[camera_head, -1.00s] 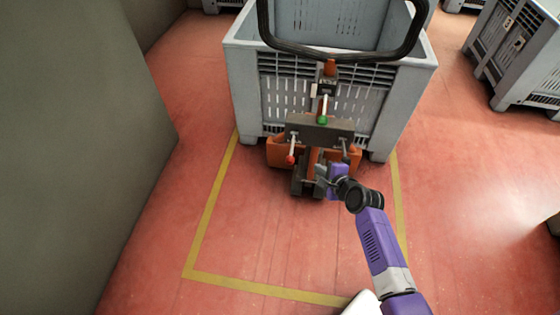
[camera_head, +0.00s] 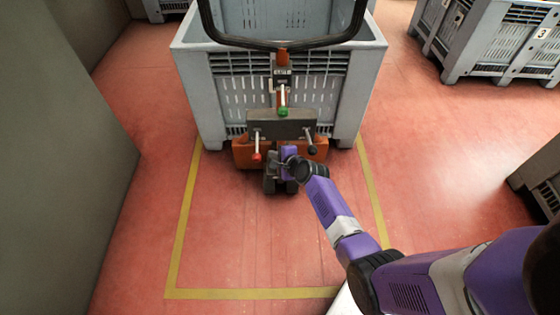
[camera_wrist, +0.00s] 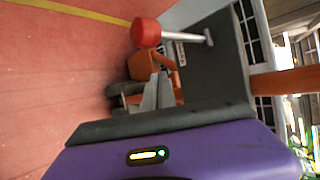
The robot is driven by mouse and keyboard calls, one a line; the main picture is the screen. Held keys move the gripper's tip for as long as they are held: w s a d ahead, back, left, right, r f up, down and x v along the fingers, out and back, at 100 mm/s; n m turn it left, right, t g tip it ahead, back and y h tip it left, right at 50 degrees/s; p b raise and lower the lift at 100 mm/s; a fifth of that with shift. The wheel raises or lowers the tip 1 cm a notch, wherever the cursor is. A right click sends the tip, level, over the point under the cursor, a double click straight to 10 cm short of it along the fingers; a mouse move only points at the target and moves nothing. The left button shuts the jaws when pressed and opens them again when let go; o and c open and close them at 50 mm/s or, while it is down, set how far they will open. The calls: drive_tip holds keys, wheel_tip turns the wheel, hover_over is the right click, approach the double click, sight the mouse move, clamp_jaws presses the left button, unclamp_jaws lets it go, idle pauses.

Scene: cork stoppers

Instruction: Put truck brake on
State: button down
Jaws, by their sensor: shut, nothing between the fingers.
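The truck (camera_head: 280,122) is an orange and dark-grey hand truck with a black loop handle (camera_head: 283,43). Its dark panel carries a lever with a red knob (camera_head: 256,157) at left, one with a green knob (camera_head: 282,112) in the middle, and one with a black knob (camera_head: 312,150) at right. No brake marking is readable. My gripper (camera_wrist: 158,84) is shut and empty, low in front of the panel, between the red and black knobs in the head view. In the wrist view the red knob (camera_wrist: 146,33) stands beyond the fingertips, apart from them.
A large grey crate (camera_head: 186,90) stands behind the truck. More crates (camera_head: 460,45) stand at the right. A yellow floor line (camera_head: 178,235) frames the truck's bay. A grey-green wall (camera_head: 60,170) is at left. The red floor in front is clear.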

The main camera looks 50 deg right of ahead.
drive_tip(key=shift+w+a+r+p, duration=0.15)
drive_tip(key=shift+a+r+p, duration=0.35)
drive_tip(key=shift+a, duration=0.4)
drive_tip(key=shift+w+a+r+p, duration=0.1)
drive_tip(key=shift+a+r+p, duration=0.35)
drive_tip(key=shift+a, duration=0.4)
drive_tip(key=shift+r, duration=0.1)
